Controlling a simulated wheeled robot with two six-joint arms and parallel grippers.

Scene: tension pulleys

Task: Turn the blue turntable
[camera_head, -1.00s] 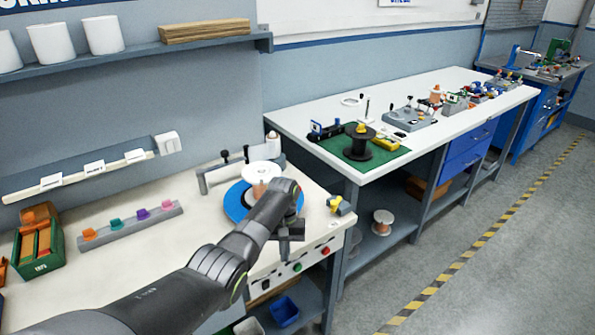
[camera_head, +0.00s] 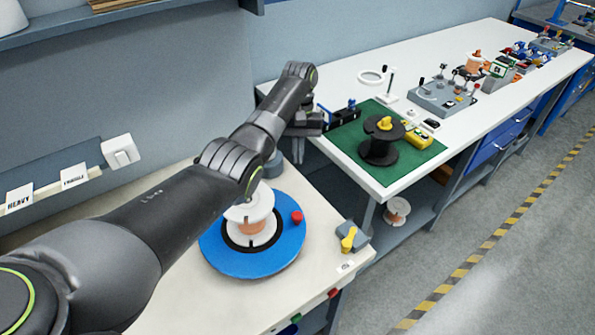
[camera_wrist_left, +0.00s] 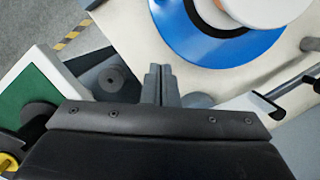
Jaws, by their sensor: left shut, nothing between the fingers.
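The blue turntable (camera_head: 228,262) lies flat on the white bench, with a red knob (camera_head: 297,217) near its right edge. A spool (camera_head: 258,224) with white flanges and copper-coloured winding stands at its middle, partly hidden by my left arm. My left gripper (camera_head: 308,124) is beyond the turntable, near the gap between the two benches, shut and empty. In the left wrist view its closed fingertips (camera_wrist_left: 161,72) are apart from the blue disc (camera_wrist_left: 200,48). The red knob is not visible there. My right gripper is not in view.
A yellow-handled clamp (camera_head: 350,240) sits at the bench edge right of the turntable. The neighbouring white bench holds a green mat (camera_head: 420,157) with a black spool (camera_head: 379,148). Grey bracket parts stand behind the turntable, partly covered by my arm.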

